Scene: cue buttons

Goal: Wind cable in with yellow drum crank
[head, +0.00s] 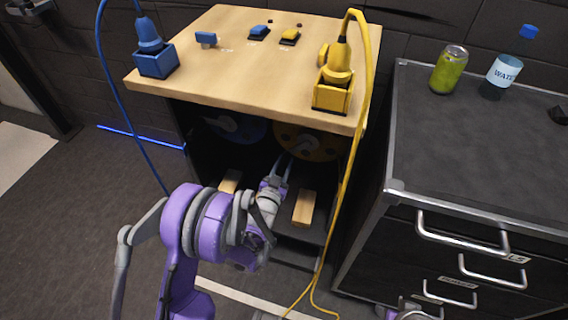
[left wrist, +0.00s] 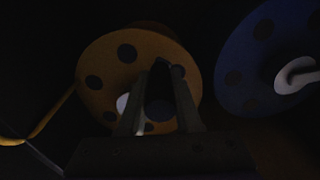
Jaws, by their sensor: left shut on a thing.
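The yellow drum (head: 318,148) sits in the dark bay under the wooden top; its face with round holes fills the middle of the left wrist view (left wrist: 97,62). My left gripper (head: 285,165) reaches into the bay at it. In the left wrist view its fingers (left wrist: 160,68) converge in front of the drum, shut on the crank. A pale part of the crank (left wrist: 123,103) shows beside the fingers; the rest is hidden. The yellow cable (head: 348,170) hangs from the tabletop to the floor, and part shows at the left of the wrist view (left wrist: 55,118).
A blue drum (head: 240,128) with a pale crank (left wrist: 295,75) is beside the yellow one. A yellow box (head: 332,98) and a blue box (head: 157,62) with plugs stand on the wooden top (head: 235,85). Wooden blocks (head: 304,208) are in the bay. A drawer cabinet (head: 470,150) stands right.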

